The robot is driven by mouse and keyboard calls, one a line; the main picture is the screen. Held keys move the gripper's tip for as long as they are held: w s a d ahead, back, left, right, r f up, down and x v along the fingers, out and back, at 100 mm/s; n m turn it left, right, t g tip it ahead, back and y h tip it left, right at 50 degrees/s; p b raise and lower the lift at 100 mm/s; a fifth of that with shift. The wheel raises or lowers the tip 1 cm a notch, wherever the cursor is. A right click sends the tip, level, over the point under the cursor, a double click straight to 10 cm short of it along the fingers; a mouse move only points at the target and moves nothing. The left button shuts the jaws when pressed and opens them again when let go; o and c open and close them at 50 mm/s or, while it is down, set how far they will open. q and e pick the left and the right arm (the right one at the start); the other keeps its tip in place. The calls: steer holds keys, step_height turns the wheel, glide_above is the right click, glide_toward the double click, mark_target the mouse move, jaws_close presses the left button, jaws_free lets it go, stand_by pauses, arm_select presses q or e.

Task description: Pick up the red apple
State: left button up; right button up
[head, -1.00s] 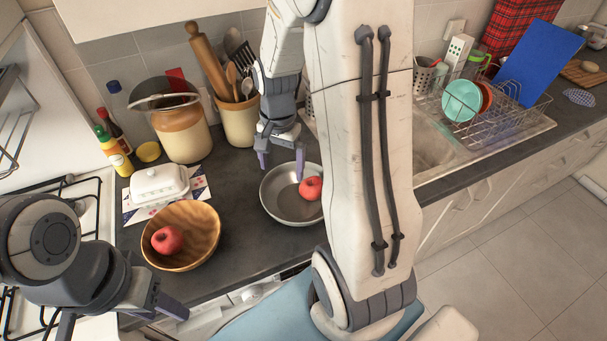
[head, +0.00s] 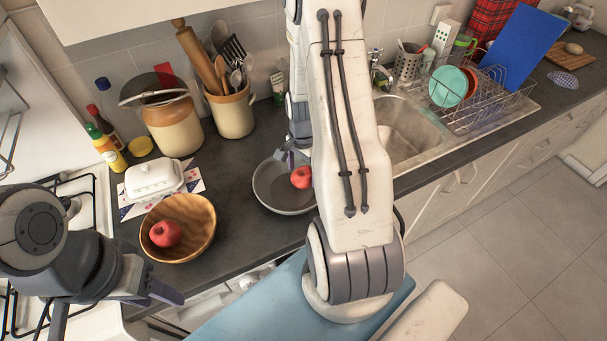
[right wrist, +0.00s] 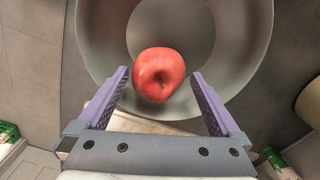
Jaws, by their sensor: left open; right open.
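One red apple (head: 301,177) lies in a grey metal pan (head: 272,203) on the dark counter. In the right wrist view the apple (right wrist: 159,73) is just ahead of and between the open fingers of my right gripper (right wrist: 160,90), inside the pan (right wrist: 245,45). The fingers hold nothing. In the head view my right gripper (head: 291,155) is at the pan's far side, partly hidden by my arm. A second red apple (head: 166,233) lies in a wooden bowl (head: 199,215) to the left. My left gripper (head: 150,300) is open and empty in front of the bowl.
A white butter dish (head: 154,178), a large crock (head: 173,125) and a utensil pot (head: 232,110) stand behind the bowl. The stove is at left. The sink (head: 405,128) and dish rack (head: 500,110) are at right. Bare counter lies between bowl and pan.

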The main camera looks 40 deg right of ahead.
steer(key=shift+f, duration=1.05)
steer(key=c, duration=1.3)
arm_select(q)
steer(key=shift+r, duration=0.25)
